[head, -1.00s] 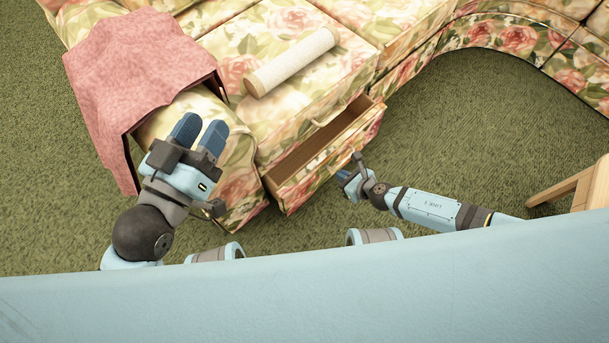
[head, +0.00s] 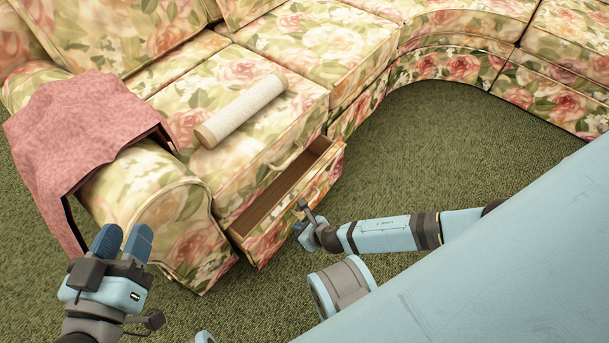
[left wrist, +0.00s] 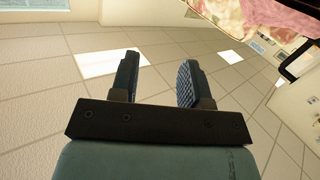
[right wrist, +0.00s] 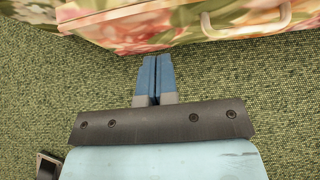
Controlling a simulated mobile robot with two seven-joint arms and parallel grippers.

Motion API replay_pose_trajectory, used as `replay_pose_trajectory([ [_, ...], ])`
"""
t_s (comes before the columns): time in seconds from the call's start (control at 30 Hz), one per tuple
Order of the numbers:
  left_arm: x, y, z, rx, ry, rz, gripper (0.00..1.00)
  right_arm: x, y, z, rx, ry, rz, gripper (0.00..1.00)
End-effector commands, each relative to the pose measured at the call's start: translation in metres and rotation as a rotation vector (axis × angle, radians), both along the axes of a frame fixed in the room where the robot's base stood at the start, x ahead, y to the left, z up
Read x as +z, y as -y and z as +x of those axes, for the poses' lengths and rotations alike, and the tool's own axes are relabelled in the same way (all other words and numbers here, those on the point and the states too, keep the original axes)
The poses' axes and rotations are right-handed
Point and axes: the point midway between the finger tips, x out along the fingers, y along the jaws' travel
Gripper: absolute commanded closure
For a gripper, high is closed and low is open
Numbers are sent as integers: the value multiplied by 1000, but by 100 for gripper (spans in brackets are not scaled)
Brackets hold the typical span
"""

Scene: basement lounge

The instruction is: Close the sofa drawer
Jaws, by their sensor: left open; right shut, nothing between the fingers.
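The sofa drawer (head: 257,238) stands pulled out from the base of the floral sofa, its brown inside showing between the front panel and the seat. Its floral front also shows in the right wrist view (right wrist: 140,32), at the top. My right gripper (right wrist: 157,62) is shut and empty, its fingertips close to the lower edge of that front; I cannot tell whether they touch. In the head view my right gripper (head: 303,232) is beside the front panel, its fingers partly hidden. My left gripper (head: 124,236) is open and empty, left of the sofa arm; it also shows in the left wrist view (left wrist: 160,75).
The floral sofa (head: 270,75) curves off to the right. A pale cylinder (head: 240,112) lies on the seat, and a pink blanket (head: 75,140) hangs over the sofa arm. Green carpet (head: 430,145) lies clear right of the drawer.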

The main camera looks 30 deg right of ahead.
Motion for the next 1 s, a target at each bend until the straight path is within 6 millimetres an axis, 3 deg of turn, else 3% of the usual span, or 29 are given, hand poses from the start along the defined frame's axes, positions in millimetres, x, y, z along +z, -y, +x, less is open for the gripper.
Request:
replay_pose_trajectory([
  [0.03,-5,-3,4,1,44,23,57,-14,-4,9,0,2,1,100],
  [0.2,-3,-8,14,5,163,90,57,-37,-14,32,0,1,0,100],
  [0.4,2,-12,18,10,232,129,57,-31,-24,58,1,2,1,100],
  [1.0,7,-12,19,9,251,140,57,-27,-28,66,1,0,0,100],
])
